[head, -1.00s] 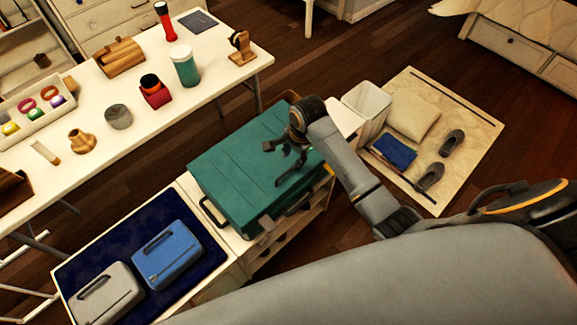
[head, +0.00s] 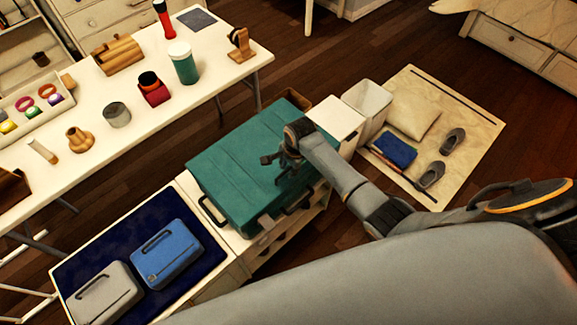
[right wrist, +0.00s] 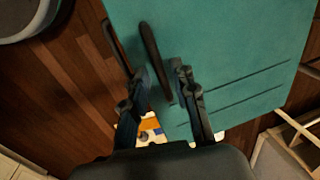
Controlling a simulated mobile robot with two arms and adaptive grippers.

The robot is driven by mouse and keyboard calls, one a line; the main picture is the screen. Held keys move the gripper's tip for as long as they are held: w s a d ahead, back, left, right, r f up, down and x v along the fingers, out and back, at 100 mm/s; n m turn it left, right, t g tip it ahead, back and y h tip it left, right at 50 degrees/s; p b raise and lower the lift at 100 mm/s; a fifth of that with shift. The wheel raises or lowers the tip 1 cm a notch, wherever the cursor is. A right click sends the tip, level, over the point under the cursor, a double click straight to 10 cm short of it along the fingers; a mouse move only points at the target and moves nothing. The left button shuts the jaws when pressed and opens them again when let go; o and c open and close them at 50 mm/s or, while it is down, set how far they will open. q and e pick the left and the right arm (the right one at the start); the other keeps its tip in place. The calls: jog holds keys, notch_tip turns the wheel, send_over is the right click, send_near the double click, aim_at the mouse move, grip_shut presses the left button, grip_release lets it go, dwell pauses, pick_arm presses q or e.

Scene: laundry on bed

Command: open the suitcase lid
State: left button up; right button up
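The teal suitcase (head: 235,170) lies flat on a cream cabinet in the head view, with its lid closed. Dark handles show along its near side, one at the left (head: 212,213) and one at the right (head: 297,204). My right gripper (head: 276,168) is over the right part of the suitcase. In the right wrist view its fingers (right wrist: 160,84) are apart, with a dark handle (right wrist: 150,48) of the suitcase (right wrist: 225,50) showing between them in the picture. I cannot tell whether they touch it. My left gripper is not in view.
A blue case (head: 166,254) and a grey case (head: 104,292) lie on a dark blue mat (head: 120,228) at the lower left. A white table (head: 95,150) with several items stands behind. A white bin (head: 366,100) stands right of the suitcase.

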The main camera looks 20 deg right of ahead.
grip_shut()
jog(key=shift+w+a+r+p, duration=0.1)
jog(key=shift+w+r+p, duration=0.2)
jog(key=shift+r, duration=0.2)
jog(key=w+a+r+g+h, duration=0.1)
jog(key=w+a+r, duration=0.3)
jog(key=w+r, duration=0.6)
jog(key=shift+r+g, duration=0.7)
jog(key=shift+r, duration=1.05)
